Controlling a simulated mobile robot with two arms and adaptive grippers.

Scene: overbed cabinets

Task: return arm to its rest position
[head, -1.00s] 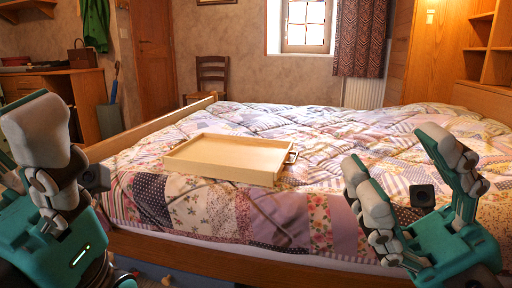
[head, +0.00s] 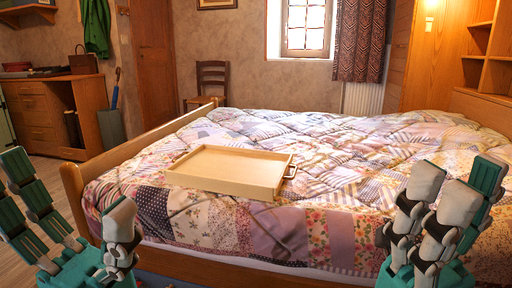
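My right gripper (head: 440,195) stands at the lower right of the head view, in front of the bed's near side. Its fingers point up, and I cannot tell from this angle how far apart the tips are. My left gripper (head: 68,185) is at the lower left, with its fingers spread wide and nothing between them. Both grippers are clear of the tray on the bed and hold nothing that I can see.
A wooden tray (head: 232,171) with a metal handle lies on the patchwork quilt (head: 345,150). The bed's wooden end board (head: 72,190) rises near my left gripper. A chair (head: 212,80), desk (head: 45,110) and shelves (head: 490,50) stand farther back.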

